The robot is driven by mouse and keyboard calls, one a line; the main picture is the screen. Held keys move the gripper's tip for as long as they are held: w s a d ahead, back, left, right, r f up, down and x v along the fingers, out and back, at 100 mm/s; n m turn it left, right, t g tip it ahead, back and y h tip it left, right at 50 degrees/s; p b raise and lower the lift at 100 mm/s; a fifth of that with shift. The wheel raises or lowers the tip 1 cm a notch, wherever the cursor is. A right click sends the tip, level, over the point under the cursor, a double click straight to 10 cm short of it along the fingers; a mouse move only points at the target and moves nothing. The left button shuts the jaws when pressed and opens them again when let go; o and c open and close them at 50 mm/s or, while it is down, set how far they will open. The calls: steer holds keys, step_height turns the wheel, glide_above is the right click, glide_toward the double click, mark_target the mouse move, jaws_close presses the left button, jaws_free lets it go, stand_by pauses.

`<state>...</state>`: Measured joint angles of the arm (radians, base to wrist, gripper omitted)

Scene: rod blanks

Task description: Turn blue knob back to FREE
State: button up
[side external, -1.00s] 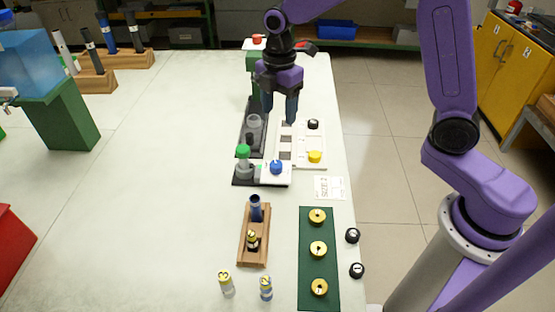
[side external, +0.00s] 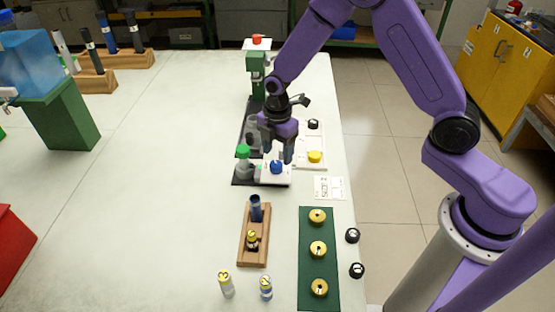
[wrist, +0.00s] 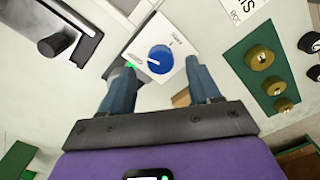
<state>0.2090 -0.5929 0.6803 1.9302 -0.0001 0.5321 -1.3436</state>
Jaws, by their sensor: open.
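The blue knob (side external: 276,167) sits on a white panel (side external: 284,179) at the near end of the dark fixture. In the wrist view the blue knob (wrist: 160,59) shows a white pointer line toward the lower left, and the white panel (wrist: 139,46) carries small lettering too small to read for certain. A green light (wrist: 131,65) glows by the panel's edge. My gripper (side external: 277,158) is open and empty, pointing down just above the knob. In the wrist view its two fingers (wrist: 160,75) stand apart, with the knob ahead between and beyond their tips.
A yellow knob (side external: 315,157) and a black knob (side external: 313,124) lie to the right. A wooden rack (side external: 253,250) and a green mat (side external: 318,268) with brass discs are nearer.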

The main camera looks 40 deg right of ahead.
mark_target(278, 163)
steer(key=shift+f, duration=1.9)
steer(key=c, duration=1)
steer(key=shift+c, duration=0.2)
